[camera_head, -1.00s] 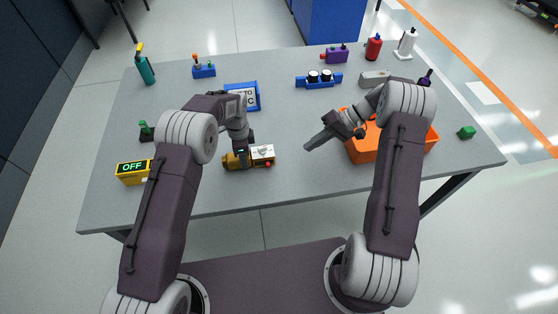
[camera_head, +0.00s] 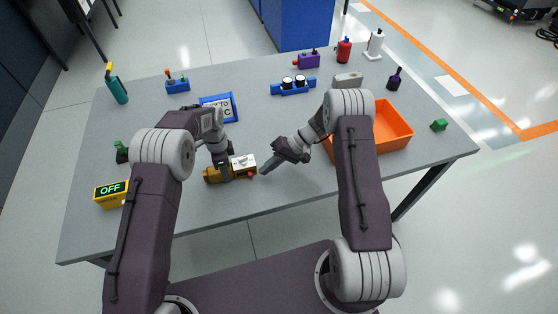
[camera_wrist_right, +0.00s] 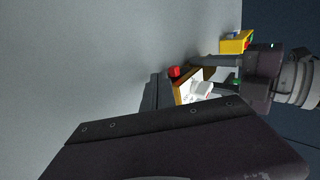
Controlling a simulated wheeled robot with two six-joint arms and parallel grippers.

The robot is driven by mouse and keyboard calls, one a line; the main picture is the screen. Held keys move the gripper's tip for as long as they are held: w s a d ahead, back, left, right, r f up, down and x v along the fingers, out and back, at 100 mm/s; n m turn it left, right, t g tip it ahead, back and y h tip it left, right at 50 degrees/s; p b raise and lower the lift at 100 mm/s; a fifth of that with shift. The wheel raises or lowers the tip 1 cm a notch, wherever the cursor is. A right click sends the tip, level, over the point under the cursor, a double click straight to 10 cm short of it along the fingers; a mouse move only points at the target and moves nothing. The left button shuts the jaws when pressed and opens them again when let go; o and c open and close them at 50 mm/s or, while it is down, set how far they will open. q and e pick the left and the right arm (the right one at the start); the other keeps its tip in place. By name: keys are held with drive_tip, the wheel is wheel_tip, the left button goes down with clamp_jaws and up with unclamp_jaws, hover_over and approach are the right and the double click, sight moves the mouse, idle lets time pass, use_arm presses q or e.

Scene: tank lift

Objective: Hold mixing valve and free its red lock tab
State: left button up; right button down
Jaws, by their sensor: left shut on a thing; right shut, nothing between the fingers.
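The mixing valve (camera_head: 212,175) is a brass-yellow body with a white top plate, lying near the front edge of the table. Its red lock tab (camera_head: 254,171) sticks out at the right end. My left gripper (camera_head: 225,175) is shut on the valve body from above. My right gripper (camera_head: 265,171) is shut and empty, its tip just right of the red tab; contact cannot be told. In the right wrist view, the red tab (camera_wrist_right: 173,71) shows just beyond the dark fingers (camera_wrist_right: 155,92), which partly hide the valve (camera_wrist_right: 181,91).
A yellow box reading OFF (camera_head: 111,194) stands left of the valve. An orange bin (camera_head: 396,128) is at the right, behind my right arm. A blue-framed sign (camera_head: 219,104) lies behind the valve. Several bottles and small parts line the back. The table in front of the bin is clear.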

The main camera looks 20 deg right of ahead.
sight(251, 174)
drive_tip(key=shift+a, duration=1.15)
drive_tip(key=a, duration=0.3)
drive_tip(key=shift+a, duration=0.25)
drive_tip(key=d, duration=0.3)
drive_tip(key=shift+d, duration=0.25)
drive_tip(key=v, duration=1)
drive_tip(key=shift+d, duration=0.35)
